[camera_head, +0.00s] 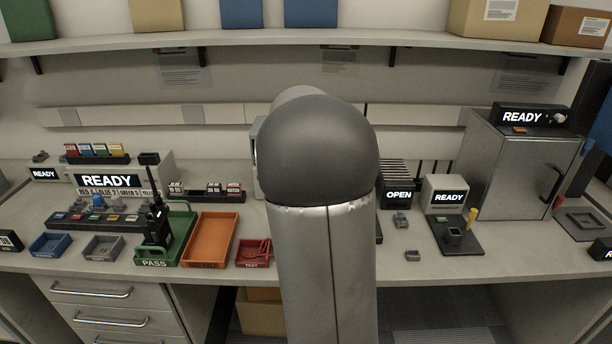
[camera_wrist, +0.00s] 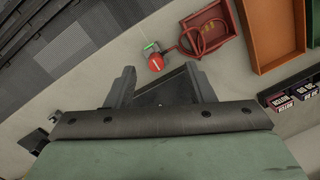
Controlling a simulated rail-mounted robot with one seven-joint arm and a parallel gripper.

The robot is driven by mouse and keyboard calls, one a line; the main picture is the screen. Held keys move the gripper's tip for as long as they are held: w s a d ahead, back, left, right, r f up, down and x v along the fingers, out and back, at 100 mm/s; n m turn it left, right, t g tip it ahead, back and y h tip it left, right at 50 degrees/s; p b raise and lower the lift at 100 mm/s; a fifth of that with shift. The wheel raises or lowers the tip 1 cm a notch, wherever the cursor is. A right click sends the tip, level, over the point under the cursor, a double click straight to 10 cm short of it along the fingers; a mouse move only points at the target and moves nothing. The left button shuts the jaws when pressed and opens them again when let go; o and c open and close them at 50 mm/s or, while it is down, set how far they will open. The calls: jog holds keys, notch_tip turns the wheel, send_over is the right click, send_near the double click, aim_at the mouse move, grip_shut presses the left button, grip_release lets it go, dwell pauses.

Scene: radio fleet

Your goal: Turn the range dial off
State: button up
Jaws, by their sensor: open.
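No dial is clearly labelled as the range dial in either view. The red piece is just beyond the fingertips. My arm hides the gripper in the head view.
A red tray (camera_head: 239,262) with a looped cable, an orange tray (camera_head: 195,262) and a green PASS tray (camera_head: 130,258) holding a radio (camera_head: 158,226) stand left of my arm. The grey metal cabinet (camera_head: 505,165) stands right. My arm blocks the bench's middle.

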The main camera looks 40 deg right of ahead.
jog(key=d+r+m+h+p, duration=0.1)
jog(key=d+r+m+p, duration=0.3)
jog(key=d, duration=0.9)
jog(key=d+r+m+p, duration=0.15)
jog(key=d+m, duration=0.35)
jog(key=d, duration=0.8)
notch_tip(320, 180, down, 18)
jog(key=p, duration=0.2)
jog(key=shift+a+r+p, duration=0.1)
jog(key=shift+r+p, duration=0.15)
jog(key=shift+p, duration=0.15)
jog(key=c, duration=1)
